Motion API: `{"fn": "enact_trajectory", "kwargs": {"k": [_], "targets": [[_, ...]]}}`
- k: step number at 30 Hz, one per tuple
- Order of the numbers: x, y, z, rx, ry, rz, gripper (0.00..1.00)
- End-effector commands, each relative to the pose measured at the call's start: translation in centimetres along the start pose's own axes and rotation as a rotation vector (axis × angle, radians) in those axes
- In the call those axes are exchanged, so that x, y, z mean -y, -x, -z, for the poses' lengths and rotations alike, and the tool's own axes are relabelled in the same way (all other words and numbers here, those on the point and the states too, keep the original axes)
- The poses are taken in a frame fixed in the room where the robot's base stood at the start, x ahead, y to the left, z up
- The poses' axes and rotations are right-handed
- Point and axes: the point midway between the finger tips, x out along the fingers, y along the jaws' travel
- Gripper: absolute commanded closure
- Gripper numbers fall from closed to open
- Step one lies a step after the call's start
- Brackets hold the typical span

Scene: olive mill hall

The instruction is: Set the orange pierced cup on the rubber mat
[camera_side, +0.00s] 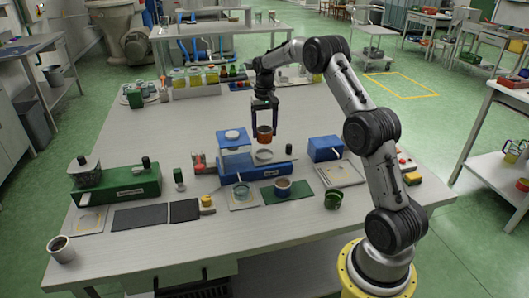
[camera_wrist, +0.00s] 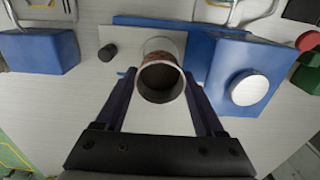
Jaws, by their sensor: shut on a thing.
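The orange pierced cup (camera_side: 265,133) hangs upright between the fingers of my gripper (camera_side: 264,121), in the air above the blue machine at mid-table. In the wrist view I look into the open mouth of the cup (camera_wrist: 161,82), with a finger on each side. Its holes are too small to make out. Two dark flat mats, a longer one (camera_side: 140,217) and a shorter one (camera_side: 184,211), lie bare at the front left of the table. Which is the rubber mat is unclear.
The blue machine (camera_side: 228,171) with a white knob stands below my gripper. A blue box (camera_side: 325,149) is to its right. A green machine (camera_side: 117,184) is at the left. A green cup (camera_side: 333,199) and a pale cup (camera_side: 61,249) stand near the front edge. The left-centre tabletop is free.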

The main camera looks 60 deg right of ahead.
Motion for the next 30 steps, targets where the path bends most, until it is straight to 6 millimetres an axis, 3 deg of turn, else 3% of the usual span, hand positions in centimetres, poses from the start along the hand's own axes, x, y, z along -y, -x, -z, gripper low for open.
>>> {"fn": "enact_trajectory", "kwargs": {"k": [5,18,26,30], "targets": [[0.0,1.8,0.1,-0.004,0.0,0.001,0.65],[0.0,11.2,0.1,-0.004,0.0,0.001,0.65],[5.6,11.0,-1.0,0.0,0.091,0.0,0.65],[9.8,11.0,-2.2,0.0,0.161,0.0,0.65]]}}
